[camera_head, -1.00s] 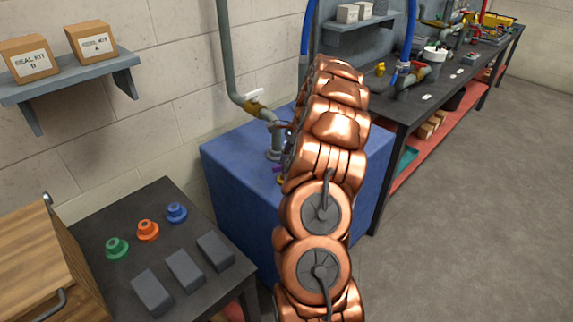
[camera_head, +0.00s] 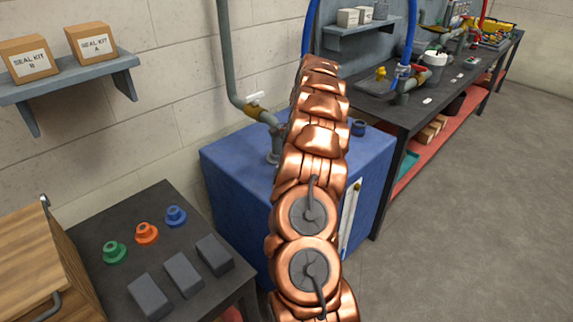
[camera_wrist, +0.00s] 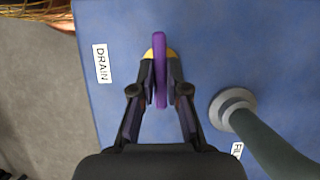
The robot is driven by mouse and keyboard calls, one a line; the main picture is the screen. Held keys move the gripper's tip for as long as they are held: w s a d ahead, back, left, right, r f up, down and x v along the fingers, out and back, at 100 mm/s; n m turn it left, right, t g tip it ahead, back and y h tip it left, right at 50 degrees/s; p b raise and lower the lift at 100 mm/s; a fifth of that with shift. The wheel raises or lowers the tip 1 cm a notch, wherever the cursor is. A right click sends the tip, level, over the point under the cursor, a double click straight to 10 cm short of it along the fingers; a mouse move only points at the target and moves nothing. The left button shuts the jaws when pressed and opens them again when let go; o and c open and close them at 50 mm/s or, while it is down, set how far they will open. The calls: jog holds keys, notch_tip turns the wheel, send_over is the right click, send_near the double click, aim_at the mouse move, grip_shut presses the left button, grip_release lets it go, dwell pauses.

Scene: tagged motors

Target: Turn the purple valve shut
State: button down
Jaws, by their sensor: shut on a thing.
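The purple valve handle (camera_wrist: 160,70) shows in the wrist view as a narrow upright bar over a yellow body (camera_wrist: 149,54), on the top of the blue box (camera_wrist: 220,50). My gripper (camera_wrist: 160,88) is shut on the purple handle, with one finger on each side of it. A label reading DRAIN (camera_wrist: 101,64) lies to the left of the valve. In the head view the blue box (camera_head: 222,172) stands by the wall. My copper-coloured arm hides the valve and my gripper there.
A grey pipe (camera_wrist: 262,142) with a round flange rises from the box right of my gripper. A dark table (camera_head: 150,262) with coloured knobs stands at the left. A long workbench (camera_head: 425,105) stands at the right. The floor (camera_head: 470,220) at the right is clear.

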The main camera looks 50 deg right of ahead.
jog(key=c, duration=1.2)
grip_release()
jog(key=shift+m, duration=0.3)
